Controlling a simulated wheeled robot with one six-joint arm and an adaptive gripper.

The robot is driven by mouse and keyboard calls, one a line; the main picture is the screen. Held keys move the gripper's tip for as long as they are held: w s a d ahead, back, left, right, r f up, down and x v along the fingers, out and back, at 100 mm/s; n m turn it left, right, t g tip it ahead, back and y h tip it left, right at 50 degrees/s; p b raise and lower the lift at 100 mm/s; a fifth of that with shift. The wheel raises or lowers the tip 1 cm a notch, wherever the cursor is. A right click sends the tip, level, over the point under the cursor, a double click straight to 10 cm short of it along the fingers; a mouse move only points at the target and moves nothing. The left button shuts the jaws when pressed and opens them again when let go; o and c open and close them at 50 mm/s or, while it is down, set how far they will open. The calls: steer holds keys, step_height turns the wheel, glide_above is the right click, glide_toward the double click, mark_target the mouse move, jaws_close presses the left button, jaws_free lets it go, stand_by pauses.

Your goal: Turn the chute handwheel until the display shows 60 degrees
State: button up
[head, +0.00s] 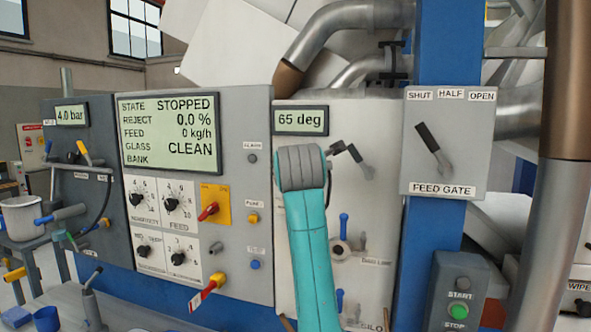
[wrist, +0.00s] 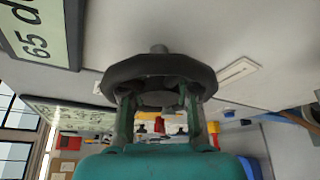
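The angle display (head: 300,121) reads 65 deg in the head view. Part of it shows sideways at the top left of the wrist view (wrist: 38,32). The chute handwheel (wrist: 160,72) is a dark round wheel on a short shaft, in the middle of the wrist view. My gripper (wrist: 158,108) is at the wheel, with one finger on each side of its centre. The fingers stand apart, overlapping the wheel. I cannot tell whether they press on it. In the head view my teal arm hides the gripper and most or all of the wheel.
A black-handled lever (head: 354,153) is just right of my arm. Below it is a blue-handled lever (head: 344,226). The feed gate lever (head: 433,150) is farther right, above the start/stop box (head: 459,290). The status screen (head: 170,132) and knobs are to the left.

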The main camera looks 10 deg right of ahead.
steer(key=v, duration=1.2)
